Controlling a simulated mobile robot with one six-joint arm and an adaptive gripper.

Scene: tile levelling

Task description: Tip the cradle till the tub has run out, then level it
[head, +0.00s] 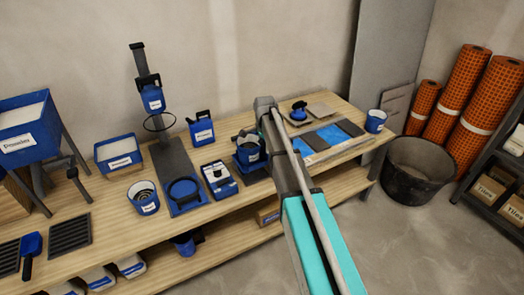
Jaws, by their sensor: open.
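A blue tub (250,151) with a white label sits in a dark holder on the bench, which looks like the cradle (253,173); the arm partly covers both. They look about upright, and the tub's contents cannot be seen. My gripper (243,137) is at the tub's rim, small and partly hidden by my arm. It is open; whether it touches the tub or cradle cannot be told. Another blue container (152,98) hangs on a dark upright stand (139,62) above a black ring (158,122).
The wooden bench (120,224) carries a blue bin (119,152), a jug (201,128), a blue-and-white device (219,178) and a round-topped blue stand (184,194). Tiles (326,137) and a small bucket (375,121) lie right. A black tub (418,170) stands on the floor.

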